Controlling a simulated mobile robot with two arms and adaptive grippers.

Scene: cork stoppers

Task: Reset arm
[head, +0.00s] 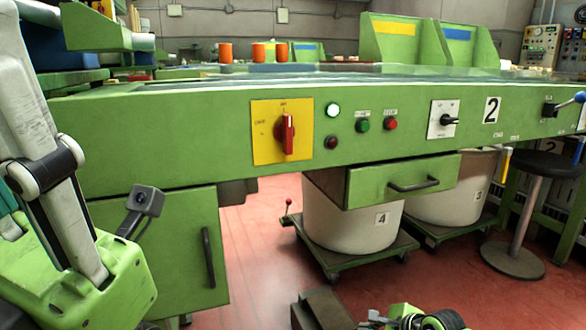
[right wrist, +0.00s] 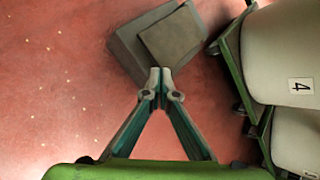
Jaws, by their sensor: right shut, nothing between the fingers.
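My right gripper (right wrist: 161,84) is shut in the right wrist view, its two teal fingers meeting at the tips with nothing between them. Beyond the tips is a grey-brown box (right wrist: 180,42) on the red floor, and I cannot tell the gap. In the head view, green parts of my right arm show at the bottom edge, cut off. My left arm comes in at the left of the head view, with a green housing and a small camera on a stalk. A bit of teal from my left gripper (head: 9,222) shows at the left edge; its fingertips are not clear.
A green workbench (head: 400,160) with a yellow switch panel (head: 268,132) crosses the head view. A drawer (head: 402,181) juts out below it. White drums (head: 350,222) stand on wheeled bases, with a stool (head: 548,164) at right. Red floor is open left of the drums.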

